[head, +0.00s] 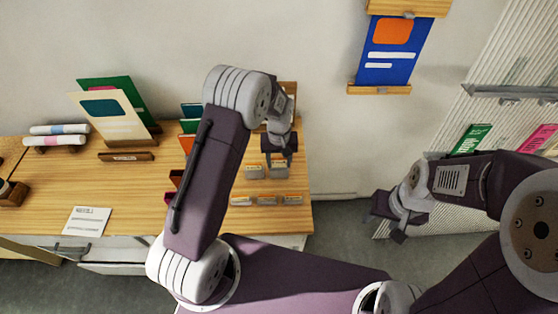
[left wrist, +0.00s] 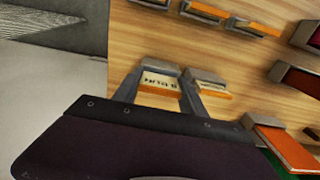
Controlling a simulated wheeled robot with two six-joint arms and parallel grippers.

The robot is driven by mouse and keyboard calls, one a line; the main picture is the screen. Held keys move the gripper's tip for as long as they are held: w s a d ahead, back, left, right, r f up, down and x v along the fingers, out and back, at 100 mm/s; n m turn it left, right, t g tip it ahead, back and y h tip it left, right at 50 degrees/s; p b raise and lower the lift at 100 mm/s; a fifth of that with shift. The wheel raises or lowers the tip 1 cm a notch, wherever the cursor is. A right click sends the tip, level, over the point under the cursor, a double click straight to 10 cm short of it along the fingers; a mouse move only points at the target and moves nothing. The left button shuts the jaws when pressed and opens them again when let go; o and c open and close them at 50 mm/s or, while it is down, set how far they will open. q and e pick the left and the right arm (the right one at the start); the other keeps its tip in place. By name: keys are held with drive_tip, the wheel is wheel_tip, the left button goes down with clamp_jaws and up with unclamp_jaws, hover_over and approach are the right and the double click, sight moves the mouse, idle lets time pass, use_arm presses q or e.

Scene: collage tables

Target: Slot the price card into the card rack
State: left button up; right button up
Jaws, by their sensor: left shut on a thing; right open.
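My left gripper (head: 279,163) reaches down over the right part of the wooden table and is shut on a small pale card with dark print, the price card (left wrist: 160,79). In the left wrist view the card shows between the fingertips (left wrist: 160,92), at a grey holder with an orange front. I cannot tell how deep it sits there. A matching holder (left wrist: 207,86) stands beside it, also seen in the head view (head: 253,172). I cannot tell for certain which holders make up the card rack. My right gripper (head: 390,216) is open and empty, right of the table.
A row of similar holders (head: 265,200) lies along the table's front. Large boards (head: 112,115), rolls (head: 57,135) and a paper sheet (head: 87,220) occupy the table's left. A blue poster (head: 391,62) hangs on the wall.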

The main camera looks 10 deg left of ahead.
use_arm(q)
drive_tip(key=shift+f, duration=0.1)
idle(0.3)
drive_tip(key=shift+f+b, duration=0.4)
drive_tip(key=shift+f, duration=0.1)
drive_tip(key=shift+f, duration=0.2)
drive_tip(key=shift+r, duration=0.1)
drive_tip(key=o, duration=1.7)
drive_tip(key=shift+o, duration=0.4)
drive_tip(key=shift+d, duration=0.1)
